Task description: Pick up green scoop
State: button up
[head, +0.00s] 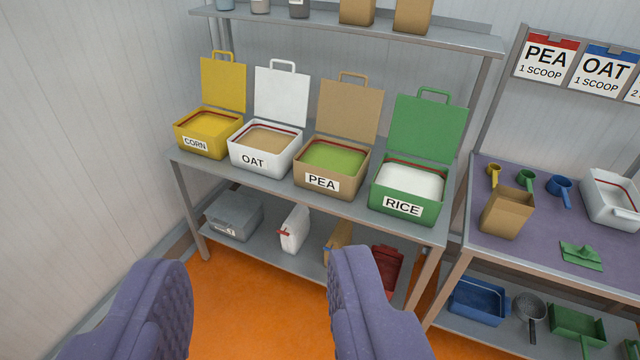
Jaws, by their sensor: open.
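The green scoop (526,179) rests on the purple-topped table (488,258) at the right, in a row between a yellow scoop (493,173) and a blue scoop (561,186). It looks small and far away. My gripper (262,300) is open and empty, its two padded purple fingers at the bottom of the picture. It is well to the left of the green scoop and in front of the metal shelf. Nothing is between the fingers but orange floor.
Open bins of corn (207,140), oat (266,140), pea (331,165) and rice (407,190) stand on the metal shelf. A tan paper bag (507,213) stands just in front of the scoops. A white tub (606,200) and a green item (581,256) are on the table.

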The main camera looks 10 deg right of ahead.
aim_at(527, 186)
jog(key=z, duration=1.3)
